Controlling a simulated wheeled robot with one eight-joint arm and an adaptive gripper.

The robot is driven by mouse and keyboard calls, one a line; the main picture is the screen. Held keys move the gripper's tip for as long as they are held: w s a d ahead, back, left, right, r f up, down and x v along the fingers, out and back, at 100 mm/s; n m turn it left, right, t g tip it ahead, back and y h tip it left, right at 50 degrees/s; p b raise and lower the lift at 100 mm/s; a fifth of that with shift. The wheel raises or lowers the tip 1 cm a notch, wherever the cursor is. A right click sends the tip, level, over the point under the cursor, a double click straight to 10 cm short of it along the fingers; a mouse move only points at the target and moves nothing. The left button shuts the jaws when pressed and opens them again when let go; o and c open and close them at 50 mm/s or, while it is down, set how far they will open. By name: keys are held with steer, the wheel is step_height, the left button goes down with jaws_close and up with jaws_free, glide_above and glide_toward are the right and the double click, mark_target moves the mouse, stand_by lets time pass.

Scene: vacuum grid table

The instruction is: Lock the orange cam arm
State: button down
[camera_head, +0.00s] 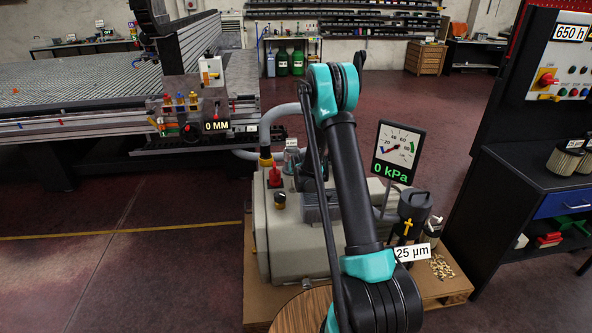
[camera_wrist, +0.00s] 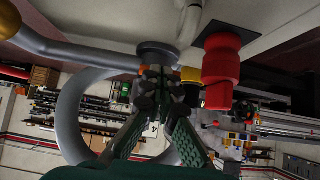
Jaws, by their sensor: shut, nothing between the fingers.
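In the wrist view my gripper (camera_wrist: 158,74) is shut and empty, its dark fingertips together in front of a grey hose coupling (camera_wrist: 157,50) under the pale pump body. A small orange piece (camera_wrist: 143,70), probably the cam arm, shows just left of the fingertips. I cannot tell whether the fingers touch it or how far it is swung. A yellow-orange piece (camera_wrist: 190,75) shows to the right of the fingertips. In the head view the coupling (camera_head: 266,161) shows as a small yellow band at the hose end. My arm hides most of my gripper there.
A red knob-like fitting (camera_wrist: 221,68) stands close to the right of the coupling; it also shows in the head view (camera_head: 275,177). The grey hose (camera_wrist: 75,110) curves around the left side. A gauge (camera_head: 398,152) reading 0 kPa stands right of my arm.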

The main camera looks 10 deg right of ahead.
steer(key=shift+f, duration=0.4)
stand_by(0.4)
